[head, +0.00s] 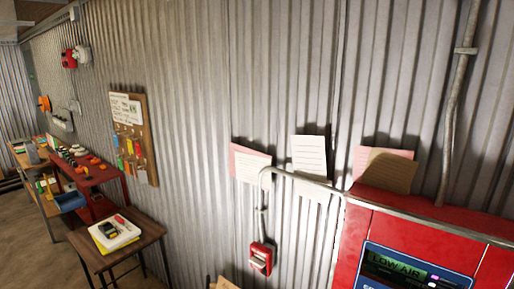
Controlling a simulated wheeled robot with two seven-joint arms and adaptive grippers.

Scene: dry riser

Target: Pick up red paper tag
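No gripper of mine shows in the head view. A brown tag board (149,168) hangs on the corrugated wall left of centre, with several small coloured tags on hooks, some of them reddish or orange. They are too small to tell for certain which is a red paper tag. Pinkish-red paper (235,158) shows behind a white sheet on the wall at centre. Another pinkish sheet (400,153) shows behind a tan one, above the red cabinet.
A red cabinet (352,245) with a "LOW AIR" display fills the lower right. A red wall box (261,259) hangs below a bent pipe. A small wooden table (146,238) holds papers and a device. Red and wooden benches (103,178) stand farther left. Open floor shows lower left.

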